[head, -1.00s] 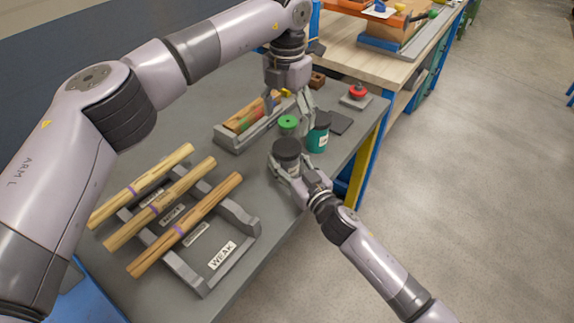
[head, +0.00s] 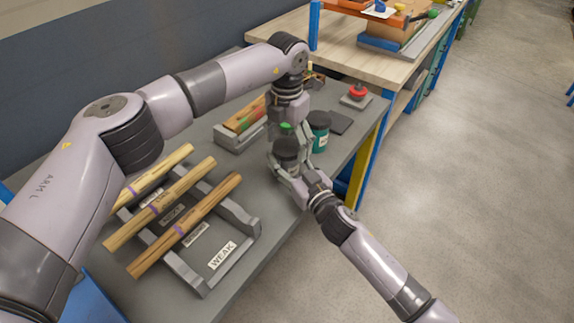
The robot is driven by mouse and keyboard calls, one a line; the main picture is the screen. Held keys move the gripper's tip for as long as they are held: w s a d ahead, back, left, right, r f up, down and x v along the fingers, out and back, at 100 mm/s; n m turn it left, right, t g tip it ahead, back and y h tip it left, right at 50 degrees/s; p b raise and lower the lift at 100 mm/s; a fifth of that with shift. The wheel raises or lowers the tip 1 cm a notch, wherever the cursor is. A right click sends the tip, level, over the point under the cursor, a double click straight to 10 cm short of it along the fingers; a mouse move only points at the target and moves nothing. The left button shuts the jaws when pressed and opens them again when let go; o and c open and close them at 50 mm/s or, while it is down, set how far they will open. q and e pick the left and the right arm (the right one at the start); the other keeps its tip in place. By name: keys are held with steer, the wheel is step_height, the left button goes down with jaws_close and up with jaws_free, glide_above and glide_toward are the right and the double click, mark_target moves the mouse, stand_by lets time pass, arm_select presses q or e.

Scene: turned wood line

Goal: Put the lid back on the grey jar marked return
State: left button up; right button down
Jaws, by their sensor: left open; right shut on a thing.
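A jar with a dark grey top (head: 286,150) is low over the near right part of the grey bench. My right gripper (head: 287,169) is shut around its body. The fingers hide most of the jar, and I cannot read a mark on it or tell how its lid sits. My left gripper (head: 288,146) is open and points down just above the dark top, its fingers coming down about it. I cannot tell if they touch it. A teal jar (head: 318,141) with a dark lid and pale label stands just behind to the right.
A green round piece (head: 286,128) is partly hidden behind my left gripper. A rack (head: 249,221) marked WEAK holds wooden spindles at the front left. A grey tray (head: 232,141) with wood and a red button (head: 357,91) are farther back. A dark flat pad (head: 340,123) lies right.

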arm_select(q)
steer(key=c, duration=1.2)
steer(key=o, duration=1.3)
steer(key=shift+o, duration=0.2)
steer(key=shift+r, duration=0.15)
step_height(320, 180, up, 12)
arm_select(e)
steer(key=c, duration=0.7)
jaws_free()
